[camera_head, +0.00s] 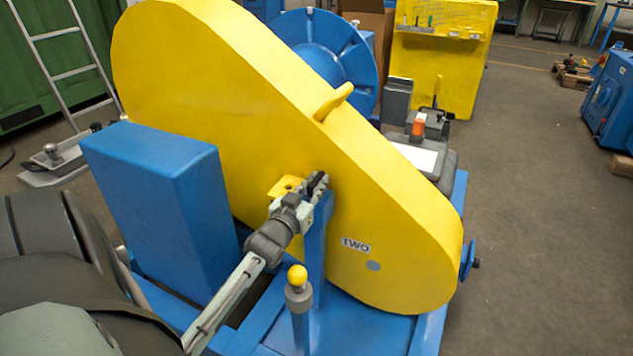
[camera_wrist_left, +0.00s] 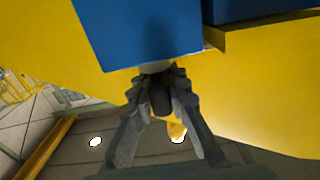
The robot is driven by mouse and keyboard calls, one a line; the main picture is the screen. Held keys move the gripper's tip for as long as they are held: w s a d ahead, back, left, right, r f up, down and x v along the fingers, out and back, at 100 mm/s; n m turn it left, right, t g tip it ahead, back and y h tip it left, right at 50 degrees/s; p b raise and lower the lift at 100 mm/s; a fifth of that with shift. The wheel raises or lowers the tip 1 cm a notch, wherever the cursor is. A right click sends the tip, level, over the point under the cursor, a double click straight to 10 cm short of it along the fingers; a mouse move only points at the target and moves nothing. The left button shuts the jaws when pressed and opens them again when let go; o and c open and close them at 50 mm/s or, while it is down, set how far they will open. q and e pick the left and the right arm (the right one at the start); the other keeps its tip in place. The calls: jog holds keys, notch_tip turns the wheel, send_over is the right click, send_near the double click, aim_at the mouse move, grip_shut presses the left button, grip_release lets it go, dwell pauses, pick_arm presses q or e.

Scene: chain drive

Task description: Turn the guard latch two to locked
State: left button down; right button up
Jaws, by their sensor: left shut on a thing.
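The large yellow chain guard (camera_head: 215,85) fills the middle of the head view, with a "TWO" label (camera_head: 356,245) on its face. A blue post (camera_head: 316,250) stands in front of the guard, left of the label. My left gripper (camera_head: 317,186) is at the top of this post, shut on a dark part that I take to be the handle of latch two. In the left wrist view the dark handle (camera_wrist_left: 162,100) sits between the fingers, below a blue block (camera_wrist_left: 140,35). The fingers hide most of the latch, so its angle cannot be told. My right gripper is out of view.
A yellow-knobbed lever (camera_head: 297,276) stands close below my left arm. A blue box (camera_head: 160,205) is left of the arm. A yellow tab (camera_head: 285,187) juts from the guard beside the gripper.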

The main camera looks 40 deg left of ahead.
pick_arm(q)
jog(key=c, duration=1.5)
grip_release()
jog(key=v, duration=1.2)
